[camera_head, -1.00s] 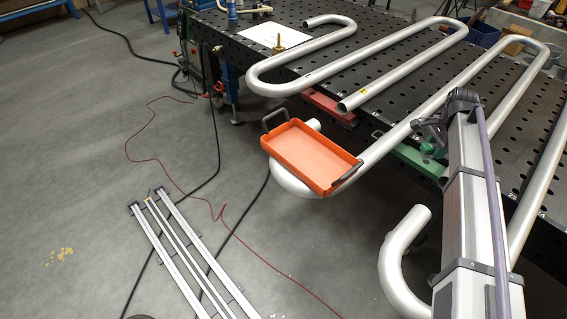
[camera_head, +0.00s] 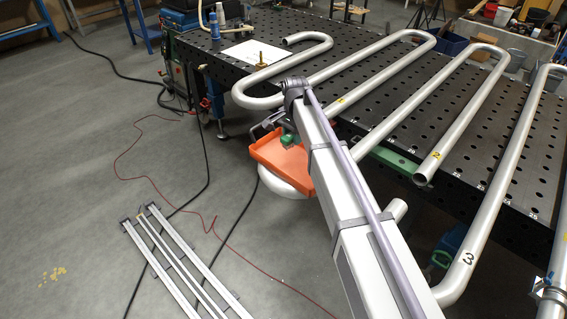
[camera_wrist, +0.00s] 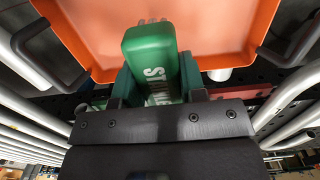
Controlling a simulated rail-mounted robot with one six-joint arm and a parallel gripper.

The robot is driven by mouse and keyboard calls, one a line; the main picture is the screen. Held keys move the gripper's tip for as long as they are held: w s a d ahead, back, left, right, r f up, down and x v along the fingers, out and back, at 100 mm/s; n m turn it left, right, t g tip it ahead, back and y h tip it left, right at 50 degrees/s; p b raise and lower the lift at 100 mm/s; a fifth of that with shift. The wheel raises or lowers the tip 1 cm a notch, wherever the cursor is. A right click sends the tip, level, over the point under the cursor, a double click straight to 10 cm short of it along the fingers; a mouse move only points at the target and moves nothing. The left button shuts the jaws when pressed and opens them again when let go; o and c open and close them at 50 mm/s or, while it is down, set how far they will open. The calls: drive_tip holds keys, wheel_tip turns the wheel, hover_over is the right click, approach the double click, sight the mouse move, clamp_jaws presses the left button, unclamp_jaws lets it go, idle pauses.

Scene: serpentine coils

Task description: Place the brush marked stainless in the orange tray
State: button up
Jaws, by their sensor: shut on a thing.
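The orange tray (camera_head: 272,158) rests on the pipe coil beside the table's left edge; its right part is hidden behind my arm in the head view. It also shows in the wrist view (camera_wrist: 225,30), beyond the brush. The brush also shows in the head view (camera_head: 288,139), in front of the tray's upper part. The tray looks empty in the wrist view. I cannot tell whether the brush touches the tray.
Silver serpentine pipes (camera_head: 385,70) cover the black perforated table (camera_head: 370,28). Dark tray handles (camera_wrist: 300,45) stick out at both sides of the tray in the wrist view. Metal rails (camera_head: 185,260) lie on the open floor at left.

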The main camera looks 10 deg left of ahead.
sight(292, 164)
wheel_tip(292, 164, down, 10)
drive_tip(key=b, duration=0.9)
drive_tip(key=shift+r, duration=0.25)
drive_tip(key=shift+f, duration=0.25)
drive_tip(key=o, duration=1)
drive_tip(key=shift+c, duration=0.2)
wheel_tip(292, 164, up, 13)
drive_tip(key=p, duration=1.2)
drive_tip(key=shift+w+d+f+p, duration=0.1)
drive_tip(key=shift+w+p, duration=0.05)
drive_tip(key=shift+p, duration=0.25)
drive_tip(key=shift+f, duration=0.2)
